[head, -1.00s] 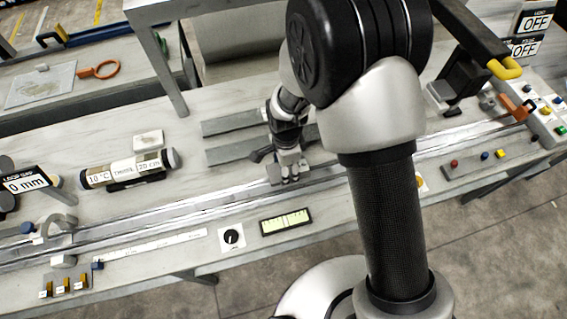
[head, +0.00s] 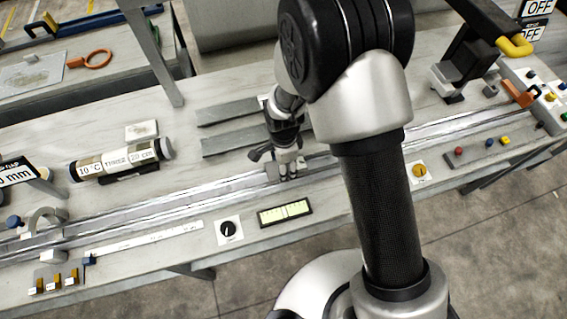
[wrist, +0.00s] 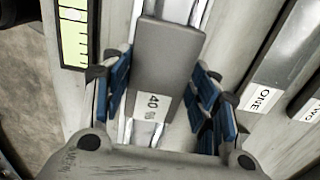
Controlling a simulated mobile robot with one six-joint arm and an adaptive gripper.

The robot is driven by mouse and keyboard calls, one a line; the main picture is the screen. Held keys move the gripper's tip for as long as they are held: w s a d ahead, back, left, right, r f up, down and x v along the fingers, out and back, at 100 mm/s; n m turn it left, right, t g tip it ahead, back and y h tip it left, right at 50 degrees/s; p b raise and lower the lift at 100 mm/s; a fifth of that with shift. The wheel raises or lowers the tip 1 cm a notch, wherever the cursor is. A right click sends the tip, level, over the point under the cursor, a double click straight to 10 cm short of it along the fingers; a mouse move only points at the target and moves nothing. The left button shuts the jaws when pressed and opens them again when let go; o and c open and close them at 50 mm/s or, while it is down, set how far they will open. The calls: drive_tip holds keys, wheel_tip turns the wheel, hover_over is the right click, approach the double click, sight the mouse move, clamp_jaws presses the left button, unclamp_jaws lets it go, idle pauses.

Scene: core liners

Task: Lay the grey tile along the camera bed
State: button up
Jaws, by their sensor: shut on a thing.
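My gripper (wrist: 162,82) is shut on the grey tile (wrist: 168,55). The tile is a flat bar marked "40 %", with blue pads on both sides of it in the wrist view. In the head view my gripper (head: 288,174) is low over the long metal rail bed (head: 205,196), and an end of the tile (head: 272,171) shows at its left. The tile lies lengthwise with the rails (wrist: 180,10) beneath it. I cannot tell whether it touches them. My fingers hide part of the tile in the head view.
Two grey bars (head: 228,141) lie behind the bed; labels "ONE" (wrist: 263,98) and "TWO" show in the wrist view. A labelled cylinder (head: 121,160) is at left. A dial (head: 229,230) and lit display (head: 285,212) are in front. A clamp-like arch (head: 47,216) stands on the left rails.

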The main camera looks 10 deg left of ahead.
drive_tip(key=shift+f, duration=0.25)
drive_tip(key=o, duration=1.2)
drive_tip(key=shift+o, duration=0.4)
drive_tip(key=o, duration=0.4)
drive_tip(key=shift+o, duration=0.2)
drive_tip(key=shift+r, duration=0.1)
wheel_tip(320, 180, up, 9)
drive_tip(key=p, duration=0.6)
